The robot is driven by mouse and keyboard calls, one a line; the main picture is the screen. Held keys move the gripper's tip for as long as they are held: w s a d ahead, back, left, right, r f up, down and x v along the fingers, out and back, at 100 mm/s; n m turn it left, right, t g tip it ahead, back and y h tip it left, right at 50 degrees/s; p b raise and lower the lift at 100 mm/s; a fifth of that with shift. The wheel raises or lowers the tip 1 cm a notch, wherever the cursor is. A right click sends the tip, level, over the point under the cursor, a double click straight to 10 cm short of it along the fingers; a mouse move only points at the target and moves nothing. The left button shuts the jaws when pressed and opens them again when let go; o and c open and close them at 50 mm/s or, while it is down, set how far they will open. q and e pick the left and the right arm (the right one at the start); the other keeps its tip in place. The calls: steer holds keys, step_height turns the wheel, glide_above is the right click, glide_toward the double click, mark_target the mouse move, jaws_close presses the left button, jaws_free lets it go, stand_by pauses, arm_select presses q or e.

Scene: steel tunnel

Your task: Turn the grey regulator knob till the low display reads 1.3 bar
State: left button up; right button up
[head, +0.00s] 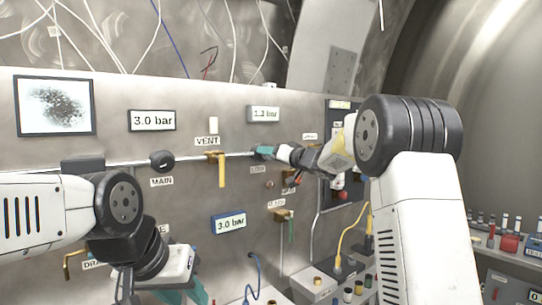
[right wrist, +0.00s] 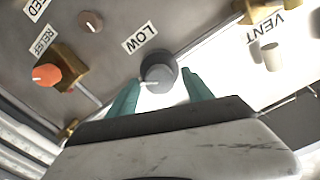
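The grey regulator knob (right wrist: 157,76) is on the steel panel beside the LOW label (right wrist: 139,38) in the right wrist view. In the head view this gripper (head: 263,152) covers the knob at the panel. The low display (head: 264,114) above it is pale and small; it seems to read 1.3 bar, but the first decimal is hard to make out. My left gripper (head: 185,294) hangs low in front of the panel, its fingertips cut off by the lower edge.
A VENT valve with a yellow handle (head: 221,170) and the black MAIN knob (head: 162,160) are left of my right gripper. The orange RELIEF knob (right wrist: 47,75) is nearby.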

steer(key=v, duration=0.7)
steer(key=shift+s+d, duration=0.25)
steer(key=shift+s, duration=0.05)
steer(key=s+d+f+m+h, duration=0.2)
steer(key=s+d+h, duration=0.3)
steer(key=s+d, duration=0.15)
steer(key=s+d+f+m+h, duration=0.2)
steer(key=s+d+m+h, duration=0.15)
steer(key=s+d, duration=0.3)
steer(key=s+a+f+n+g, duration=0.1)
steer(key=s+f+g, duration=0.1)
steer(key=s+f, duration=0.3)
steer(key=s+a+f+n+g, duration=0.1)
steer(key=s+f, duration=0.4)
steer(key=s, duration=0.8)
steer(key=s+a+f+n+g, duration=0.1)
steer(key=s+a+f+g, duration=0.1)
steer(key=s+f+g, duration=0.3)
steer(key=s, duration=0.4)
steer(key=shift+a, duration=0.3)
